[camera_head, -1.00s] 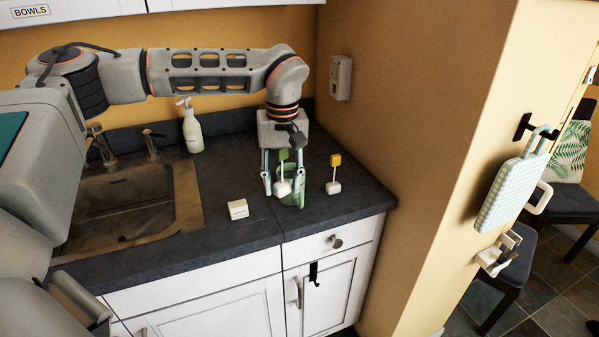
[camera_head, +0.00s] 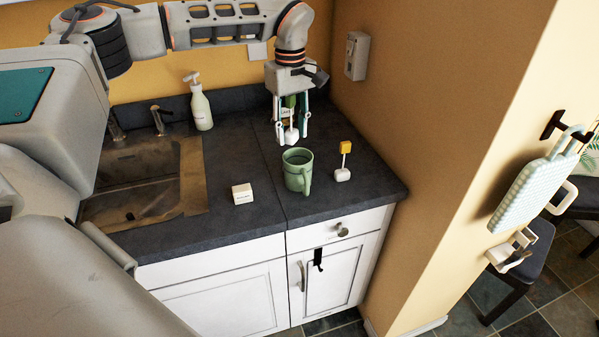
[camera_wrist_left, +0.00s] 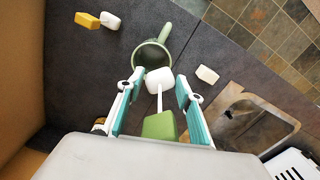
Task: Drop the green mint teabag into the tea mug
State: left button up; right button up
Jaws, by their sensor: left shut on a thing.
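The green mug (camera_head: 298,172) stands upright on the dark counter near its front edge, with its handle toward the front. It also shows in the left wrist view (camera_wrist_left: 150,55), just beyond my fingertips. My left gripper (camera_head: 291,136) is shut on the green-tagged teabag (camera_head: 291,133), above and behind the mug. In the left wrist view, the green tag (camera_wrist_left: 160,126) sits between the fingers and the white bag (camera_wrist_left: 159,80) extends toward the mug's rim. The bag appears outside the mug. My right gripper is not in view.
A soap bottle (camera_head: 201,106) stands beside the sink (camera_head: 135,180). A wall (camera_head: 420,90) bounds the counter on the right.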

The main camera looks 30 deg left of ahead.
pick_arm(q)
jog(key=shift+f, duration=0.5)
jog(key=o, duration=0.9)
jog(key=shift+r, duration=0.1)
notch_tip(320, 180, up, 12)
jog(key=shift+f, duration=0.1)
